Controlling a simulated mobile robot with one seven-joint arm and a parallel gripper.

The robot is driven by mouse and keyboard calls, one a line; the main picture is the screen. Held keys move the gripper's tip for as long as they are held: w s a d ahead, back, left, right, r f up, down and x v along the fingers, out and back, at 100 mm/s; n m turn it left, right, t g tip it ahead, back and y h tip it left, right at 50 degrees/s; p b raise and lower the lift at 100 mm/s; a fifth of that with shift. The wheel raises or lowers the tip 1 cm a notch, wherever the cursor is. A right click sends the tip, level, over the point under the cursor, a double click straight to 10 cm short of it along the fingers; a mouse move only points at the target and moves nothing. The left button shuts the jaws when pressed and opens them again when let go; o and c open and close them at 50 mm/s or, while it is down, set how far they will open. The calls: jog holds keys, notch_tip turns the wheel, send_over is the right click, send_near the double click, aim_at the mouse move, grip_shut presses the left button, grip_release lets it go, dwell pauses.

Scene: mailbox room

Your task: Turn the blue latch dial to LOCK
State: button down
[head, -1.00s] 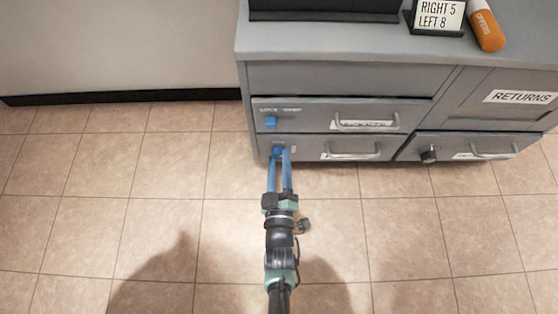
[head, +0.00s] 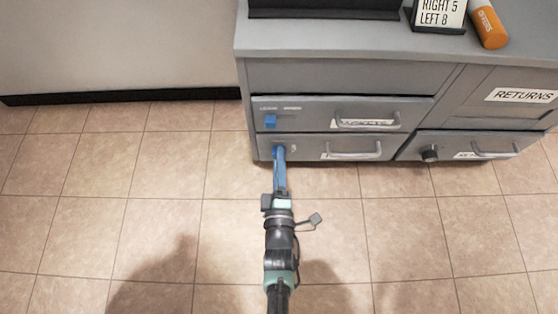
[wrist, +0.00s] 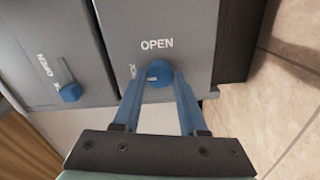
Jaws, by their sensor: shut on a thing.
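My gripper (head: 280,158) is shut on the blue latch dial (wrist: 159,70) at the left end of the lower drawer (head: 310,148). In the wrist view its two blue fingers stand on either side of the round dial. The word OPEN shows clear of the fingers on the drawer front. Another label beside the dial is mostly hidden by one finger. In the head view the fingers overlap and cover most of the dial, so its pointing direction cannot be told. A second blue dial (head: 270,121) sits on the upper drawer (head: 300,113), apart from my gripper.
The grey cabinet (head: 340,40) has bar handles (head: 355,147) right of the dials. A black knob (head: 430,154) is on the right drawer. The tiled floor (head: 130,190) at left is clear.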

dwell(0.4)
jog(key=shift+c, duration=2.2)
grip_release()
jog(key=s+p, duration=0.6)
jog(key=s, duration=0.7)
